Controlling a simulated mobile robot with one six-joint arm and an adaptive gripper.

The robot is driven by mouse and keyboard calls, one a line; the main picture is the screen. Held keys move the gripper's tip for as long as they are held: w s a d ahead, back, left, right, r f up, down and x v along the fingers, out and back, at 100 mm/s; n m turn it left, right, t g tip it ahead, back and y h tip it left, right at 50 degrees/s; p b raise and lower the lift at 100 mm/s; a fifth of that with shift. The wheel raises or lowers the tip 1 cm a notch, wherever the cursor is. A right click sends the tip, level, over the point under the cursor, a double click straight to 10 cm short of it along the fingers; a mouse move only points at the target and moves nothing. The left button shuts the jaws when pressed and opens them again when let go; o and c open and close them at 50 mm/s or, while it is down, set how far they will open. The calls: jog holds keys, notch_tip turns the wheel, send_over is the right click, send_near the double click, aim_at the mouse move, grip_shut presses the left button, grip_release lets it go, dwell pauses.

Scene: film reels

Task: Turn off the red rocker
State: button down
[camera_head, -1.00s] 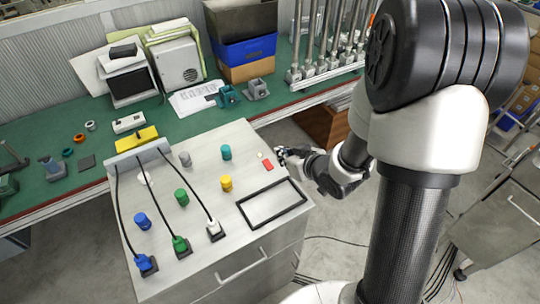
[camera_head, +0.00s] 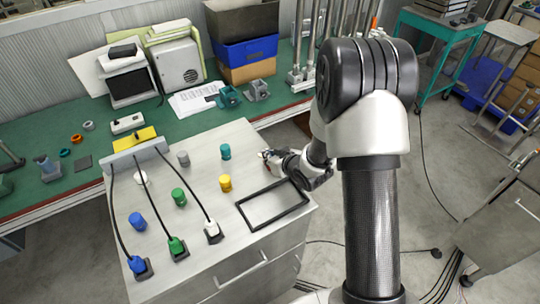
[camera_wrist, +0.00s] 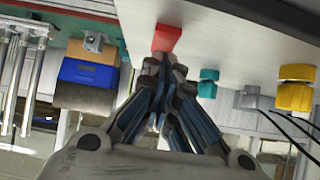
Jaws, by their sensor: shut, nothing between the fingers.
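The red rocker (camera_wrist: 167,38) is a small red block on the grey cabinet top. In the wrist view it is just beyond my fingertips, and its near edge is partly covered by them. My gripper (camera_wrist: 165,66) is shut and empty, its fingertips together at or very close to the rocker; I cannot tell whether they touch. In the head view my gripper (camera_head: 270,158) is at the right edge of the cabinet top (camera_head: 235,140) and largely hides the rocker. Which way the rocker is tilted cannot be seen.
Near the rocker are a teal knob (camera_head: 225,152), a yellow knob (camera_head: 225,183) and a black rectangular frame (camera_head: 272,207). Blue, green and white plugs with black cables stand at the left. The green workbench (camera_head: 90,145) runs behind.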

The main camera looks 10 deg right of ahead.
dwell(0.3)
jog(key=shift+w+a+r+g+p, duration=0.15)
jog(key=shift+g+p, duration=0.25)
jog(key=shift+p, duration=0.8)
jog(key=shift+w+f, duration=0.1)
jog(key=shift+f, duration=0.3)
jog(key=shift+s+f, duration=0.1)
jog(key=shift+s, duration=0.1)
jog(key=shift+s+d+b, duration=0.3)
jog(key=shift+s+b, duration=0.1)
jog(key=shift+s, duration=0.3)
jog(key=shift+f, duration=0.1)
